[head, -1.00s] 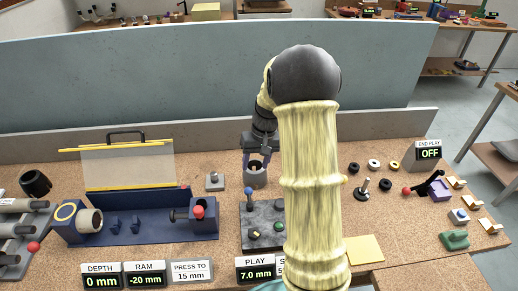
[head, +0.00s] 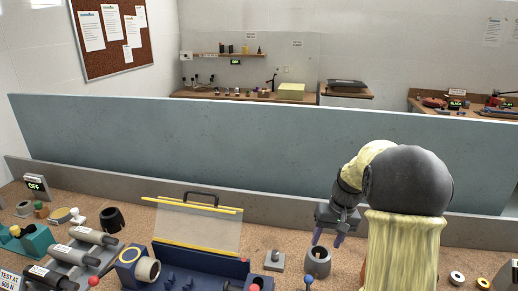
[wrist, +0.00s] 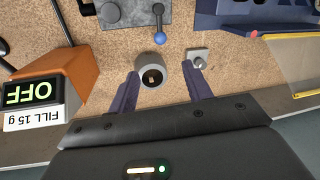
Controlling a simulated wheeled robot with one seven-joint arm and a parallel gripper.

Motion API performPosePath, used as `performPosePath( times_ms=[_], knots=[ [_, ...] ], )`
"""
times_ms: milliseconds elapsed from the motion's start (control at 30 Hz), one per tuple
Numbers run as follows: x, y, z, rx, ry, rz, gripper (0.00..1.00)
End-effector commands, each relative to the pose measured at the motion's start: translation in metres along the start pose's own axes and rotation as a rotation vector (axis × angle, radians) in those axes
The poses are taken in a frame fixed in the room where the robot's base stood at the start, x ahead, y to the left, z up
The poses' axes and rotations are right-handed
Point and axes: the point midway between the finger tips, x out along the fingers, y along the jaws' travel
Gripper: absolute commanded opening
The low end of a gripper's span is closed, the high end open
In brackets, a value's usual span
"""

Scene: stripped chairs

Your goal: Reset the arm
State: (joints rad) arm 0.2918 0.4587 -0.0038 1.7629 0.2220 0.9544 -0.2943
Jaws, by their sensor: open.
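My gripper (head: 328,240) is open and empty, with its two purple fingers pointing down at the bench. In the head view it hangs just above and behind a grey round cup (head: 317,262). In the wrist view the fingers (wrist: 162,78) stand apart, and the cup (wrist: 151,82) shows between them, nearer the left finger. A small brownish patch shows in the cup's dark opening. I cannot tell exactly how high the fingertips are above the bench. My yellow-sleeved arm hides part of the bench on the right.
A blue press fixture (head: 205,266) with a clear yellow-edged guard (head: 198,226) stands left of the cup. A small grey block (head: 274,260) sits beside the cup. In the wrist view an orange unit (wrist: 72,72) reads OFF. A blue-grey partition (head: 200,155) runs behind the bench.

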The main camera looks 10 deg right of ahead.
Motion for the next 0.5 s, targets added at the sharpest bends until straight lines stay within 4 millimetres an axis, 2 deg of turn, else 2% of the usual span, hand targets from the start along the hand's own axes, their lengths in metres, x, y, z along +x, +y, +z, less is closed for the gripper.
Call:
performPosePath(
  times_ms=[167,500],
  knots=[
    [-0.007,-0.025,0.034,-0.022,0.030,0.052,0.50],
    [-0.012,-0.070,0.135,-0.105,0.148,0.149,0.50]
  ],
)
